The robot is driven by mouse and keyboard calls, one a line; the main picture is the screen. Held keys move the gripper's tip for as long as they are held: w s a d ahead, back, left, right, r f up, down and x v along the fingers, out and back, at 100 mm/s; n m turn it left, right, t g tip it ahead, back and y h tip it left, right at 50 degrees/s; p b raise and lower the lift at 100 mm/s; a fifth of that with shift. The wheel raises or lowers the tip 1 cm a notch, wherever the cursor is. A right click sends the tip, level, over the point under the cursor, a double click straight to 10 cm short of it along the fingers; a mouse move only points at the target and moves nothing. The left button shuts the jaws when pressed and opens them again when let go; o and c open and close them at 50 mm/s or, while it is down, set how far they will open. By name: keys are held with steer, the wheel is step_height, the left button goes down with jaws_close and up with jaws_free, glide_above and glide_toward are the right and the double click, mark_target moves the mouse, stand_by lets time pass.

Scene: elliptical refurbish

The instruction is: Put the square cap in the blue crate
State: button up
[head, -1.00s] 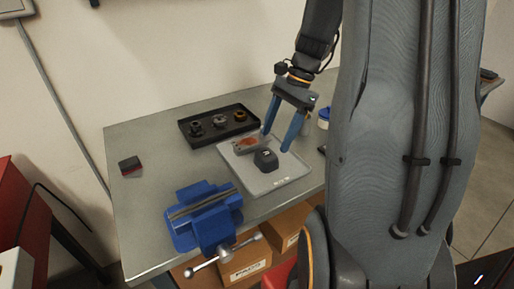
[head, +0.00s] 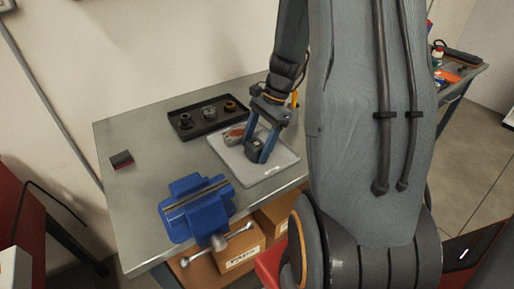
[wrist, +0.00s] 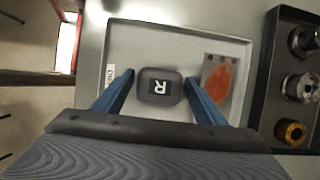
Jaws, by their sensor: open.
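The square cap is a dark grey rounded block marked with a letter R; it lies on the light grey tray and shows in the wrist view (wrist: 159,86) and the head view (head: 254,151). My gripper (head: 257,154) is open, with its blue fingers down around the cap. In the wrist view the fingers (wrist: 158,87) stand on either side of the cap, with gaps between. The grey tray (head: 270,172) also holds a flat plate with an orange-red patch (wrist: 222,78). I see no blue crate in these frames.
A black tray (head: 185,138) with several round fittings stands behind the grey tray. A blue vise (head: 196,207) is at the table's front edge. A small black and red block (head: 122,160) lies at the left. The table's left part is mostly clear.

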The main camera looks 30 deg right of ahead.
mark_target(256, 143)
steer(key=c, duration=0.9)
steer(key=shift+r, duration=0.1)
step_height(256, 143, up, 10)
steer(key=shift+f+b, duration=0.1)
steer(key=shift+b, duration=0.7)
